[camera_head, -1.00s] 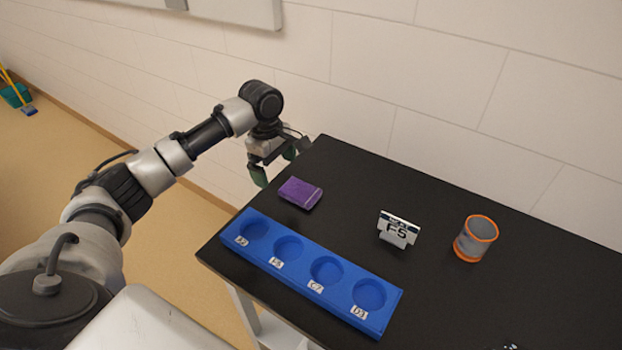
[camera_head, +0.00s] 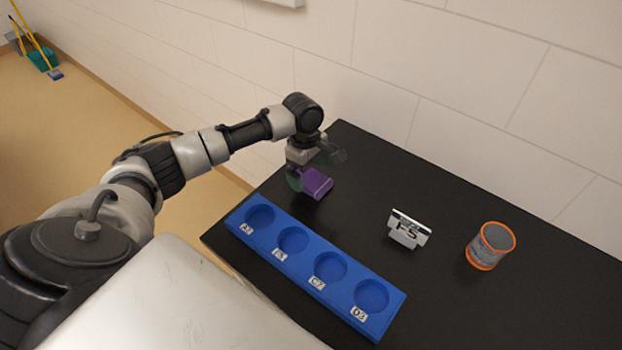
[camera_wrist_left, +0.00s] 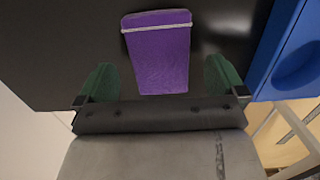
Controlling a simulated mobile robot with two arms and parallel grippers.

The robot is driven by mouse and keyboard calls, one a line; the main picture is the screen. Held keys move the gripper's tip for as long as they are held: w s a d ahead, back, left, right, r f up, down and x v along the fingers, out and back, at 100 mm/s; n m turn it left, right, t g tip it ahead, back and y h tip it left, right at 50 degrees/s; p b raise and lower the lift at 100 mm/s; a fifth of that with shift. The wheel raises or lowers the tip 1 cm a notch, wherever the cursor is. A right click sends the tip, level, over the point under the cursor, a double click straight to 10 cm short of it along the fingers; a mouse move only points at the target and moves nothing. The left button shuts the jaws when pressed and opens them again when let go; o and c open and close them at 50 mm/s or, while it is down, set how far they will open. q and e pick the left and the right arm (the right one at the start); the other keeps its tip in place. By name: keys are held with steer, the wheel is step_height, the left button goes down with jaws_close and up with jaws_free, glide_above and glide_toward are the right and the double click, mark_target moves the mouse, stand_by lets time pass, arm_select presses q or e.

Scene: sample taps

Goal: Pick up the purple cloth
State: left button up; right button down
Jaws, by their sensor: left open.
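The purple cloth (camera_head: 317,183) is a folded rectangular bundle lying on the black table, behind the blue tray. In the left wrist view the cloth (camera_wrist_left: 160,58) has a pale cord or band across its far end. My left gripper (camera_head: 312,172) is at the cloth in the head view and partly hides its near left end. In the left wrist view the green fingers of the gripper (camera_wrist_left: 162,80) are apart, one on each side of the cloth's near end. Gaps show between fingers and cloth. Whether the gripper is level with the cloth is hard to tell.
A blue tray (camera_head: 313,257) with several round labelled wells runs along the table's front left edge. The black table (camera_head: 385,180) is clear behind the sign.

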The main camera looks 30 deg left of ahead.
arm_select(q)
steer(key=shift+d+f, duration=0.1)
steer(key=shift+f, duration=0.95)
steer(key=c, duration=1)
steer(key=shift+r, duration=0.5)
steer(key=r, duration=0.3)
steer(key=shift+s+d+r, duration=0.25)
steer(key=shift+d+r, duration=0.1)
steer(key=shift+d, duration=0.05)
steer(key=s+d+r, duration=0.6)
steer(key=d, duration=0.2)
steer(key=shift+s+d+r, duration=0.2)
steer(key=shift+s+d, duration=0.05)
steer(key=shift+s, duration=0.05)
